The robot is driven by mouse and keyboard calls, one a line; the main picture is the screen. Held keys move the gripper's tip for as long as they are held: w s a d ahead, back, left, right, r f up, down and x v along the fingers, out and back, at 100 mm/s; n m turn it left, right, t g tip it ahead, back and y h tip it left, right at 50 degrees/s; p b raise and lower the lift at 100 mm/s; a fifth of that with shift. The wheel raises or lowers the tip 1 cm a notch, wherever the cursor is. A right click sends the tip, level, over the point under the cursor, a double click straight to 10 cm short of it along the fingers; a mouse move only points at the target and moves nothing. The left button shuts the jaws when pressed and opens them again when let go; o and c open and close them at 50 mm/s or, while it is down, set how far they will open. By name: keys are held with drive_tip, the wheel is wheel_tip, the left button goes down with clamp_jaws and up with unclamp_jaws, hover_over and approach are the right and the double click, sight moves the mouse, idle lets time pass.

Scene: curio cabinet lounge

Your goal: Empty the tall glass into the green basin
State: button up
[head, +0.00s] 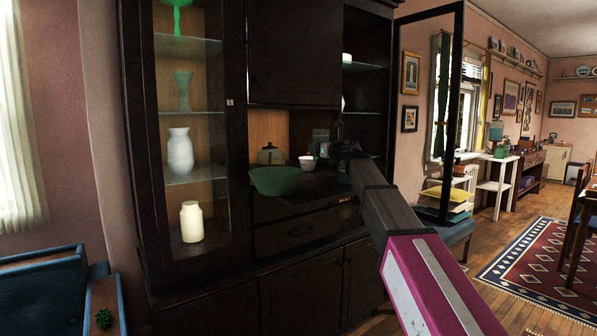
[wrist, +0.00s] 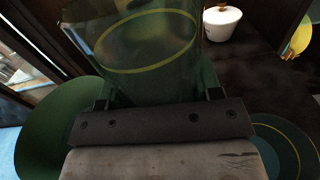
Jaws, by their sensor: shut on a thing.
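The green basin (head: 275,181) is a wide bowl on the cabinet's dark counter in the head view. Its green side also shows at the left of the wrist view (wrist: 45,135), partly hidden by my gripper. The tall glass (wrist: 135,60) is clear and greenish with a yellow ring, and it stands between my fingers in the wrist view. My gripper (wrist: 160,97) is shut on it, just right of the basin. In the head view my gripper (head: 343,150) is small and dark, so the glass's tilt and contents are hard to tell.
A white pot (head: 307,162) stands behind the basin, also at the top right of the wrist view (wrist: 222,22). A lidded green pot (head: 270,155) stands at the back. A teal plate (wrist: 285,145) lies right of my gripper. Glass shelves with vases flank the counter on the left.

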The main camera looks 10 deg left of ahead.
drive_tip(key=s+d, duration=0.6)
drive_tip(key=s, duration=0.7)
drive_tip(key=shift+s+d, duration=0.15)
drive_tip(key=shift+d, duration=0.05)
idle(2.1)
drive_tip(key=shift+f, duration=0.1)
idle(0.3)
